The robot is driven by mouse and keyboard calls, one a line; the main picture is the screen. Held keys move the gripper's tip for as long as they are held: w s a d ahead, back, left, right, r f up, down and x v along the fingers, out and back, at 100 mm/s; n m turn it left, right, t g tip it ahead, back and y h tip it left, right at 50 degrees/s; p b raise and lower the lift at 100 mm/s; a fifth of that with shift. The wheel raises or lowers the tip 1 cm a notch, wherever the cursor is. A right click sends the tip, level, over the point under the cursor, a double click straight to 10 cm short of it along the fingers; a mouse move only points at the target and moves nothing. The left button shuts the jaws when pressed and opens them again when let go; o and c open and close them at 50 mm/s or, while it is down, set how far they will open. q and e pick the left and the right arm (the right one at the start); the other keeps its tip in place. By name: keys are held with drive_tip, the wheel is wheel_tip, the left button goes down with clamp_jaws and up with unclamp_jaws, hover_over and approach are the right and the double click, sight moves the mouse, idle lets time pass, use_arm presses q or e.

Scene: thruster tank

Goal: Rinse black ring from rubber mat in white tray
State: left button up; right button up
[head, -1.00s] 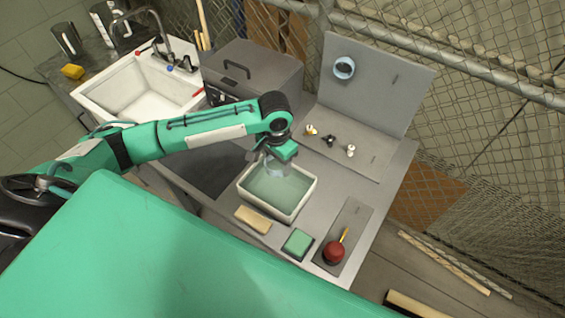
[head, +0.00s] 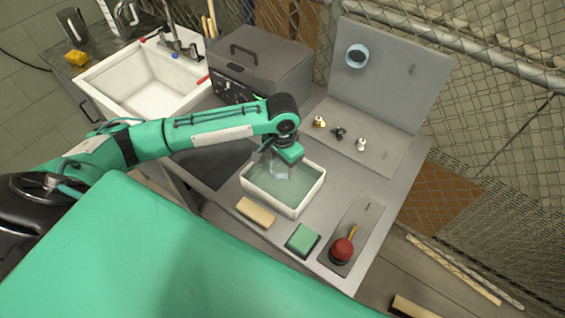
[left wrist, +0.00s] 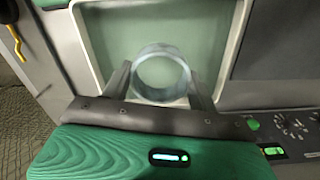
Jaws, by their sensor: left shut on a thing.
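The white tray (head: 308,200) holds pale green liquid and sits on the grey bench; its rim also shows in the left wrist view (left wrist: 241,40). My left gripper (head: 281,170) points down into the tray area. In the left wrist view it (left wrist: 161,86) is shut on a ring (left wrist: 160,96), which looks pale blue-grey, not black. The ring lies between the two fingers, over or in the liquid; I cannot tell how deep. The dark mat (head: 218,168) lies flat left of the tray, partly behind my left arm. My right gripper is not in view.
A tan block (head: 256,213), a green pad (head: 302,239) and a red round object (head: 342,249) stand in front of the tray. A grey box (head: 262,62) and white sink (head: 150,80) are behind. An upright panel (head: 395,75) bears a blue ring (head: 357,56).

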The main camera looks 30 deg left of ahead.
use_arm(q)
wheel_tip(320, 180, down, 4)
drive_tip(key=shift+r, duration=0.25)
drive_tip(key=shift+f+b, duration=0.3)
drive_tip(key=shift+f, duration=1.6)
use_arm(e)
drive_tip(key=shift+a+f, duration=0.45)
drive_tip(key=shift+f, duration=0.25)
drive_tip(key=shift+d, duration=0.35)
use_arm(q)
drive_tip(key=shift+d, duration=0.15)
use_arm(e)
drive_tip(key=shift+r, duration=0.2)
use_arm(q)
drive_tip(key=shift+d+r+p, duration=0.1)
drive_tip(key=shift+d+p, duration=0.25)
drive_tip(key=shift+p, duration=0.15)
drive_tip(key=shift+s+d, duration=0.1)
drive_tip(key=shift+d, duration=0.25)
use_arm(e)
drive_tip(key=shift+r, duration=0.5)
use_arm(q)
drive_tip(key=shift+a+p, duration=0.15)
drive_tip(key=shift+p, duration=0.15)
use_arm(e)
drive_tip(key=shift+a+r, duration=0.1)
